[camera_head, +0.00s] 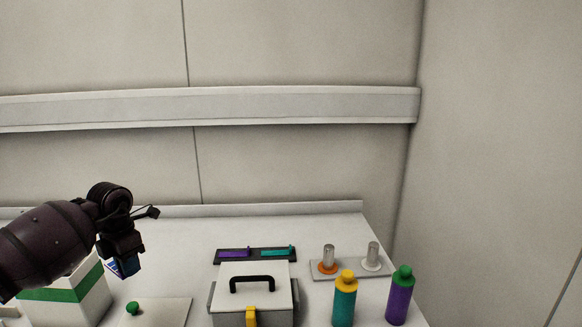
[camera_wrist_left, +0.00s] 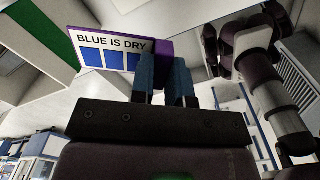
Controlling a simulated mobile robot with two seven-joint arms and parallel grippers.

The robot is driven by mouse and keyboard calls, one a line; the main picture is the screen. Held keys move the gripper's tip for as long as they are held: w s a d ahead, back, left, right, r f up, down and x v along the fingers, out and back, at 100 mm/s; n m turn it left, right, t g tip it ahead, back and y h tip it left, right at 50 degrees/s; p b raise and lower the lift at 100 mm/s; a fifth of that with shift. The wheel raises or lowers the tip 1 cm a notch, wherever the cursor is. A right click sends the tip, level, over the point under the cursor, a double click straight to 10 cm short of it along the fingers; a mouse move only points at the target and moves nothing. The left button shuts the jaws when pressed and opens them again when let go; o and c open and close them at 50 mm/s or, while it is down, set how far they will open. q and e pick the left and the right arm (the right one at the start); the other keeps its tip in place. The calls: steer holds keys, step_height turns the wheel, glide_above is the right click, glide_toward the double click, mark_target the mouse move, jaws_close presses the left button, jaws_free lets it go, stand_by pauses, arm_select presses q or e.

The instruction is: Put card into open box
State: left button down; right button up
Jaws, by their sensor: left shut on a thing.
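My left gripper (camera_head: 123,258) is shut on the card (camera_head: 125,268) at the left of the head view. In the left wrist view the card (camera_wrist_left: 105,54) reads "BLUE IS DRY" above blue squares, with a purple edge held between the fingers (camera_wrist_left: 165,78). A white box with a green band (camera_head: 62,296) stands at the lower left, just left of the card and partly behind my arm; its inside is hidden. A flat white lid with a green knob (camera_head: 165,311) lies right of it. My right gripper is not identifiable in either view.
A grey box with a closed white lid, black handle and yellow latch (camera_head: 252,318) stands in the middle. Behind it is a dark tray (camera_head: 256,260) with purple and teal pieces. Right are a two-post plate (camera_head: 349,272), a teal bottle (camera_head: 344,303) and a purple bottle (camera_head: 399,300).

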arm_select(q)
steer(key=m, duration=0.1)
steer(key=w+m, duration=0.1)
steer(key=m, duration=0.1)
steer(key=shift+w+d+f, duration=0.15)
steer(key=shift+d+f, duration=0.05)
steer(key=shift+d, duration=0.15)
steer(key=s+d+f+m+b, duration=0.1)
steer(key=s+d+f+m, duration=0.2)
steer(key=s+d+m, duration=0.4)
steer(key=s+d+f+m+b, duration=0.2)
steer(key=s+d+m, duration=0.5)
steer(key=m, duration=1.2)
steer(key=shift+s+d+f+m, duration=0.35)
steer(key=shift+d+f, duration=0.15)
steer(key=shift+d, duration=0.35)
arm_select(e)
steer(key=shift+x, duration=1.2)
steer(key=shift+w+a+r+t, duration=0.1)
steer(key=shift+a+t, duration=0.1)
steer(key=shift+t, duration=0.1)
